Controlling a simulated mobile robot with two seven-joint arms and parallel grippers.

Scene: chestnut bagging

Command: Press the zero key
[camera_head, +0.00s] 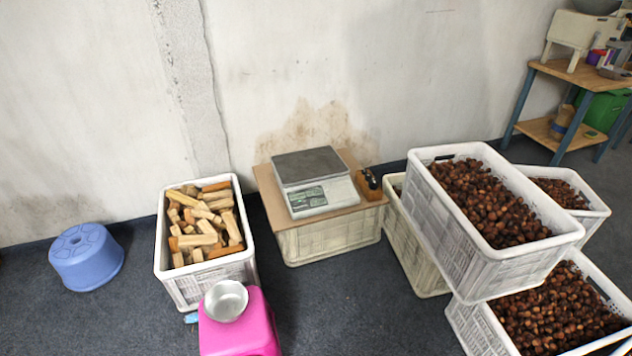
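A white scale (341,191) with a flat grey weighing plate (308,165) stands on a brown board. Its front panel (308,196) faces me, with a greenish display and small keys. The zero key is too small to pick out. The plate is empty. Neither of my grippers is in view.
The board (265,180) lies on an upturned-looking white crate (330,240). A small dark object on a wooden block (369,184) sits right of the scale. A crate of wood blocks (160,240), a pink stool (240,335) with a metal bowl (226,301), and chestnut crates (470,270) stand around.

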